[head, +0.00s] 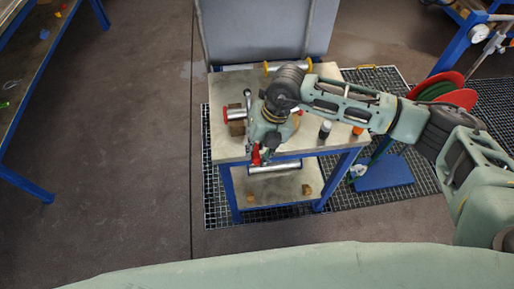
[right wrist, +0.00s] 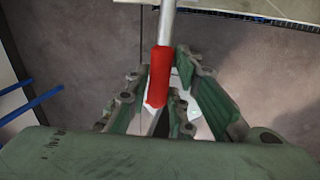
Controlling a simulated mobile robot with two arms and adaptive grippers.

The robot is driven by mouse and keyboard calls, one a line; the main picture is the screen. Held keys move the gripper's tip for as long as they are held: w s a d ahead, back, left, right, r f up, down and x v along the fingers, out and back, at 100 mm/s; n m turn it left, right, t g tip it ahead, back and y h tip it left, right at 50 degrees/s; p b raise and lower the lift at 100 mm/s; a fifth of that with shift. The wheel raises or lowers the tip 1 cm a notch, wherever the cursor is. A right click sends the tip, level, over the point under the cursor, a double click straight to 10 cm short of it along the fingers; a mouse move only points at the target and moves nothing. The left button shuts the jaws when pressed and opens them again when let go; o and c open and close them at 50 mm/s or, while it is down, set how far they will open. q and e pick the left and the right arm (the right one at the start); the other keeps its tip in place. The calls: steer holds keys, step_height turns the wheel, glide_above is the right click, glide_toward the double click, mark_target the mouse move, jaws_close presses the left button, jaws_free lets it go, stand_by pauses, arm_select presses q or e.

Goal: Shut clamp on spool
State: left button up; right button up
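My right gripper (head: 262,157) points down at the front edge of the small table. In the right wrist view, a red handle grip (right wrist: 159,77) on a metal rod (right wrist: 167,22) lies between the gripper's fingers (right wrist: 160,75). The fingers are close on both sides of it; firm contact cannot be made out. In the head view, red of the handle (head: 256,154) shows beside the fingertips. The clamp's body and the spool are mostly hidden behind my right wrist, so whether the clamp is closed cannot be seen. My left gripper is out of view.
The blue-framed table (head: 228,150) has a pale top. A dark bottle (head: 325,130) stands to the right. The lower shelf (head: 283,188) holds small pieces.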

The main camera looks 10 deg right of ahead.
jaws_close()
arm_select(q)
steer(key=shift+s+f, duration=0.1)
arm_select(e)
steer(key=shift+w+r, duration=0.1)
steer(key=shift+r, duration=0.05)
steer(key=shift+w+a+r+g+b, duration=0.1)
steer(key=shift+w+r+g+b, duration=0.15)
steer(key=shift+r+g+b, duration=0.25)
steer(key=shift+w+r+g+b, duration=0.15)
steer(key=shift+w+r+g, duration=0.1)
steer(key=shift+g, duration=0.45)
steer(key=shift+w+r+g+b, duration=0.45)
steer(key=shift+r+g+b, duration=0.15)
steer(key=shift+g+b, duration=0.35)
steer(key=g+b, duration=0.1)
steer(key=w+r+g+b, duration=0.1)
steer(key=shift+w+r+m+b, duration=0.2)
steer(key=shift+r+m+b, duration=0.05)
steer(key=shift+m+b, duration=0.15)
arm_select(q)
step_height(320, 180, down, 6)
arm_select(e)
steer(key=shift+w+r+g, duration=0.1)
steer(key=shift+g, duration=0.25)
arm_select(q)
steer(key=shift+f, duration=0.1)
arm_select(e)
steer(key=shift+r, duration=0.1)
